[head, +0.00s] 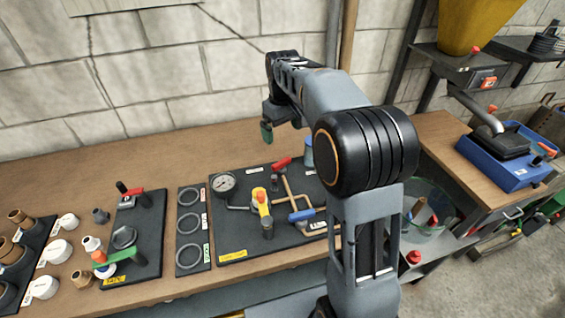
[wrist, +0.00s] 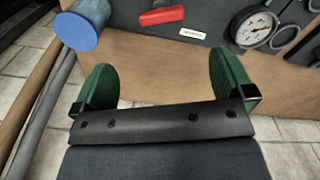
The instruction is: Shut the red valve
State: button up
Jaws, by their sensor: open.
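The red valve handle (head: 282,163) is on the black pipe board (head: 231,246) with the pressure gauge (head: 224,184), near the board's far edge. In the wrist view the red handle (wrist: 161,16) shows at the top, beyond my fingertips, with its lower end in sight. My gripper (head: 267,132) is above and a little left of the red handle in the head view. In the wrist view my gripper (wrist: 164,85) has its two green fingers wide apart with nothing between them. The handle and fingers are apart.
A yellow handle (head: 261,201) and a blue handle (head: 301,215) share the board. A blue-topped cylinder (wrist: 77,31) stands near my left finger. Another board (head: 148,205) at left carries red and green handles. The back left of the wooden bench (head: 60,180) is clear.

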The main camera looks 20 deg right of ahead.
aim_at(283, 162)
notch_tip(283, 162, down, 12)
jog(key=shift+f, duration=0.2)
dwell(0.4)
